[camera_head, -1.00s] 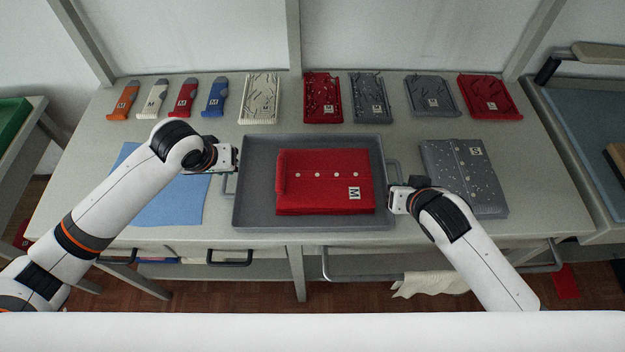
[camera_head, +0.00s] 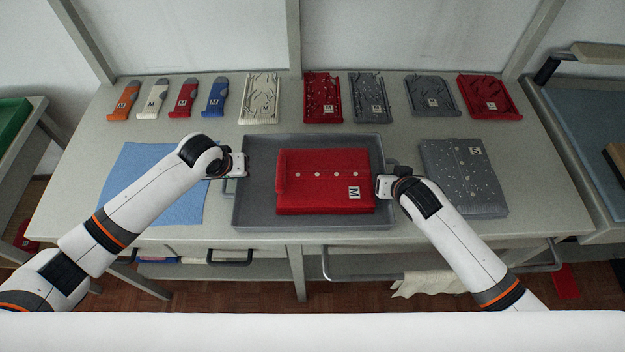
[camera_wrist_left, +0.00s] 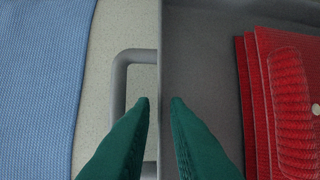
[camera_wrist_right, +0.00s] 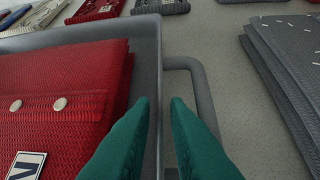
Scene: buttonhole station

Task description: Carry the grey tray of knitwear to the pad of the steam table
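The grey tray (camera_head: 260,218) lies on the table in front of me with a folded red knit (camera_head: 325,200) in it, bearing white buttons and an M label. Its left handle (camera_wrist_left: 122,75) and right handle (camera_wrist_right: 192,85) show in the wrist views. My left gripper (camera_wrist_left: 159,100) is open above the tray's left wall, its fingertips apart with the wall line between them. My right gripper (camera_wrist_right: 160,100) is open above the tray's right wall, with wall and handle behind its fingers. Neither gripper visibly holds anything. The steam table's pad (camera_head: 585,140) is probably the blue-grey surface at far right.
A blue cloth (camera_head: 150,205) lies left of the tray and a stack of grey knits (camera_head: 465,190) lies right of it. Several folded knits and handled tools (camera_head: 185,97) line the table's back. A green-topped stand (camera_head: 12,120) is at far left.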

